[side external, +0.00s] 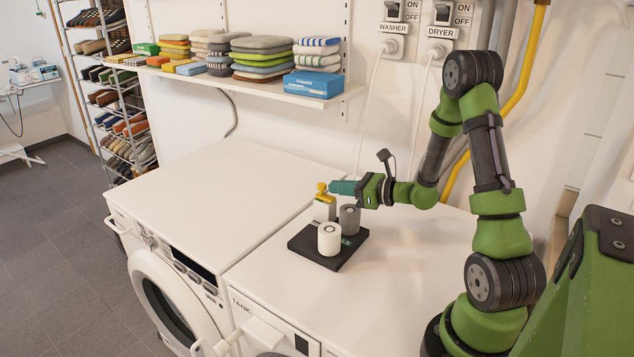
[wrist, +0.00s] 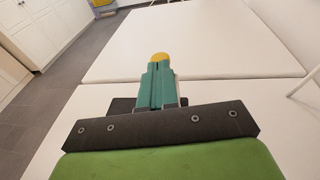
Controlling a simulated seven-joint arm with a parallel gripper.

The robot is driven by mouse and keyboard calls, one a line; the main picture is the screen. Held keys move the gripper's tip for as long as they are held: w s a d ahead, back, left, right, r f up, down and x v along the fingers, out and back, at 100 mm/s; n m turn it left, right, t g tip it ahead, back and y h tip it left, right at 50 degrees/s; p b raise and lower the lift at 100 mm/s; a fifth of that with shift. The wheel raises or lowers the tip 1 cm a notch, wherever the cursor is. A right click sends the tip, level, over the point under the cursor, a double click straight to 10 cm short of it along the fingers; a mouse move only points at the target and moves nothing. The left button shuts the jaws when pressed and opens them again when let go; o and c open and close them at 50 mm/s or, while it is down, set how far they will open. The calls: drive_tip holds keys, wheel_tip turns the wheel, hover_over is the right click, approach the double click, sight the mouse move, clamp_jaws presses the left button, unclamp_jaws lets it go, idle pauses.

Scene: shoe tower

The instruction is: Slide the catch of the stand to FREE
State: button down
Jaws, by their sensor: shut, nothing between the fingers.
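The stand is a dark square base (side external: 310,250) on top of the right-hand machine. It carries a white cylinder (side external: 329,238), a grey cylinder (side external: 349,219) and a pale block with a yellow knob (side external: 322,188) on top. I cannot make out any FREE mark or the catch's position. My gripper (side external: 333,187) is level, with its teal fingers shut and empty, its tips at or very near the yellow knob. In the wrist view the yellow knob (wrist: 159,57) shows just beyond the fingertips (wrist: 160,68); whether they touch I cannot tell. The fingers hide most of the block there.
Two white machines stand side by side; the left top (side external: 215,190) is clear. A wall shelf (side external: 250,88) with folded stacks and a blue box (side external: 312,84) hangs behind. Cords run down from the WASHER and DRYER switches (side external: 443,14). A shoe rack (side external: 115,100) stands far left.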

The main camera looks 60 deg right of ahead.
drive_tip(key=v, duration=1.2)
drive_tip(key=shift+s, duration=0.3)
drive_tip(key=s+a+n+g+y, duration=0.35)
drive_tip(key=a+n+g, duration=0.65)
drive_tip(key=a+n, duration=0.4)
drive_tip(key=a+r+n+t+h, duration=0.1)
drive_tip(key=a+r+n+h, duration=0.3)
drive_tip(key=a+r+n, duration=0.6)
drive_tip(key=r+n, duration=0.1)
drive_tip(key=n, duration=0.5)
drive_tip(key=shift+a+r, duration=0.25)
drive_tip(key=shift+r, duration=0.15)
